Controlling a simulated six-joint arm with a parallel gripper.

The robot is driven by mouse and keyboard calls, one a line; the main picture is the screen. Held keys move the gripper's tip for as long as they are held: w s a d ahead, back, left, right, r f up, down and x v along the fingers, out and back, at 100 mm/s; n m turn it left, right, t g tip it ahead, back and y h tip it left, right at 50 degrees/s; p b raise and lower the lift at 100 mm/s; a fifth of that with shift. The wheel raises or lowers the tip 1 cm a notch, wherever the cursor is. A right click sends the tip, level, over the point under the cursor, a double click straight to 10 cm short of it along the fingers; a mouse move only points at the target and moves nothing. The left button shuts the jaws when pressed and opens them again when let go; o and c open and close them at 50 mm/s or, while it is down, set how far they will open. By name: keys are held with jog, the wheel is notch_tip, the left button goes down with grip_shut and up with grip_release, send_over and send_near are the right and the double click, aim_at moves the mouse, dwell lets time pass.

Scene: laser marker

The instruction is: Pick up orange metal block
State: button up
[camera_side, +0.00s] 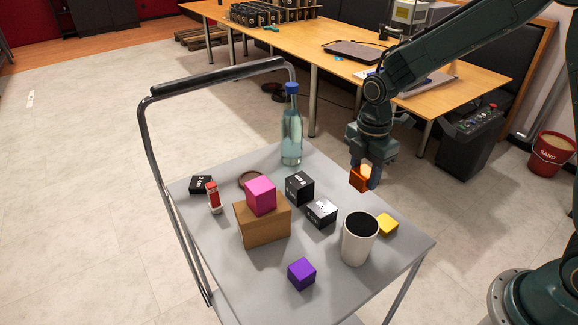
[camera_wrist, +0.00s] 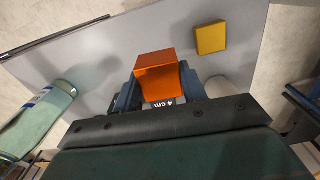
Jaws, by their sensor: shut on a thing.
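The orange metal block (camera_side: 359,179) is between the fingers of my gripper (camera_side: 364,178), above the right back part of the grey cart top in the side view. In the wrist view the orange block (camera_wrist: 161,75) sits between the two dark fingers of my gripper (camera_wrist: 160,97), which are shut on it. A "4 cm" label shows just below the block there. The block appears raised off the cart top, with bare grey surface beyond it in the wrist view.
The grey cart top (camera_side: 325,285) holds a white cup (camera_side: 360,240), a yellow block (camera_side: 387,225), black boxes (camera_side: 299,188), a pink block (camera_side: 260,196) on a cardboard box (camera_side: 263,224), a purple block (camera_side: 301,273) and a glass bottle (camera_side: 291,130). A wooden table (camera_side: 480,85) stands behind.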

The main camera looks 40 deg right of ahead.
aim_at(364, 171)
notch_tip(364, 171, up, 13)
dwell(0.3)
jog(key=shift+w, duration=0.1)
dwell(0.5)
